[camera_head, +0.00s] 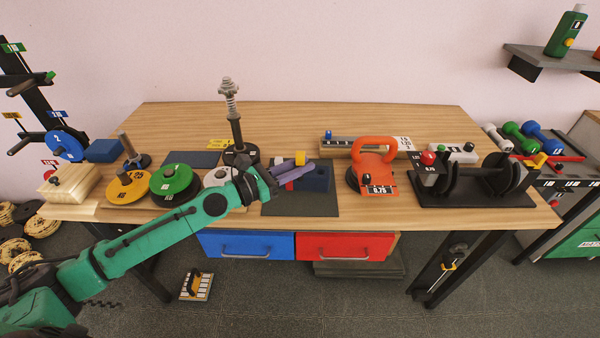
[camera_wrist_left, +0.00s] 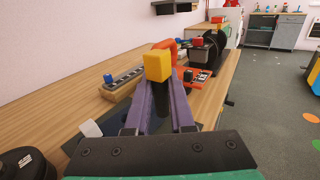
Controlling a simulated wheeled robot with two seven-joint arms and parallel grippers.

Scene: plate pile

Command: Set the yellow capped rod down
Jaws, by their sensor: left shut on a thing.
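My left gripper (camera_head: 296,170) reaches in over the front middle of the table with its purple fingers shut on the yellow capped rod. The rod's yellow cap (camera_head: 300,158) shows at the fingertips; in the left wrist view the yellow cap (camera_wrist_left: 158,66) stands out beyond the purple fingers (camera_wrist_left: 164,98). The rest of the rod is mostly hidden by the fingers. A dark blue block (camera_head: 320,180) on a dark mat (camera_head: 305,205) lies just beside and below the fingertips. I cannot tell whether the rod touches it. My right gripper is not in view.
An orange kettle-shaped weight (camera_head: 374,148) stands right of the mat, with a black rack (camera_head: 480,198) beyond. Green (camera_head: 174,178) and yellow (camera_head: 126,187) discs lie to the left. A spring-topped post (camera_head: 234,120) stands behind my gripper. The wooden table (camera_head: 300,115) is clear at the back.

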